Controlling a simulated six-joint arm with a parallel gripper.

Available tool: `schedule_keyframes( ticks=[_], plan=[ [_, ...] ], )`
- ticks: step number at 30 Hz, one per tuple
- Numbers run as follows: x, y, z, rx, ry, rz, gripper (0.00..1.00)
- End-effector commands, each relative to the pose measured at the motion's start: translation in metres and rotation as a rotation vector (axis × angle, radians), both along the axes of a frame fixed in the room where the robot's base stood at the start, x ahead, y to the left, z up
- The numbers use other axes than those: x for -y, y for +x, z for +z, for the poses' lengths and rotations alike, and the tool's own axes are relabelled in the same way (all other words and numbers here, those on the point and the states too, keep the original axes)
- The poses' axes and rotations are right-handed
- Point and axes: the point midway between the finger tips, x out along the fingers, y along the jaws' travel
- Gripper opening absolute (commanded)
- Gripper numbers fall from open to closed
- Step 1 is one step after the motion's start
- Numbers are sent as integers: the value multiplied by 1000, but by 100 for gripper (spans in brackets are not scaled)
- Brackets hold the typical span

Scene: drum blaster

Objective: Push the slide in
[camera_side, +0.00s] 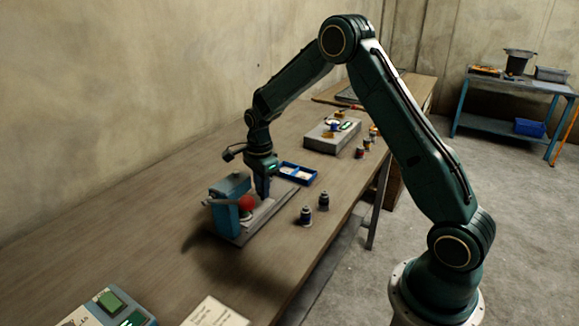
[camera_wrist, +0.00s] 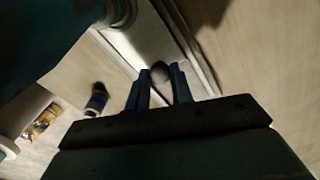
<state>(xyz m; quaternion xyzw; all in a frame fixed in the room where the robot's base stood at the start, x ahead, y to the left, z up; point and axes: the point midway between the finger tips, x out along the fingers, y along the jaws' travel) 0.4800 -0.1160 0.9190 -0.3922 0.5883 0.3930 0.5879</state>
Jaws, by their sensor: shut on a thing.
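The blaster (camera_side: 229,190) is a blue housing at the left end of a long grey base plate (camera_side: 270,212) on the wooden bench. A red ball (camera_side: 247,202) sits at its right side. My gripper (camera_side: 263,197) points straight down over the plate, just right of the red ball. In the wrist view, my gripper (camera_wrist: 160,74) has its two fingers on either side of a small pale round knob (camera_wrist: 160,70), which seems to belong to the slide. The fingers hide the knob's sides, and the slide's travel is not clear.
Two dark bottles (camera_side: 306,216) stand in front of the plate. A blue divided tray (camera_side: 297,173) lies behind my gripper. A grey box (camera_side: 332,135) with small parts and several small cans (camera_side: 359,152) are further back. A green-button panel (camera_side: 110,302) and card (camera_side: 214,313) lie at the near end.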

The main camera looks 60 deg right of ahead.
Motion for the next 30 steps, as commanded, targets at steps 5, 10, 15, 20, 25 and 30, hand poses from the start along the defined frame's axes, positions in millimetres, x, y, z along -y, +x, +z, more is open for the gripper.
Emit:
schedule_keyframes(
  ticks=[5, 10, 15, 20, 25, 30],
  plan=[
    [-16, 0, 0, 1, 0, 3, 0],
    [-17, 0, 0, 1, 2, 5, 0],
    [-18, 0, 0, 0, 3, 7, 40],
    [-16, 0, 0, 1, 2, 5, 45],
    [-16, 0, 1, 1, 1, 3, 45],
    [-15, 0, 6, 3, 0, 2, 45]
  ],
)
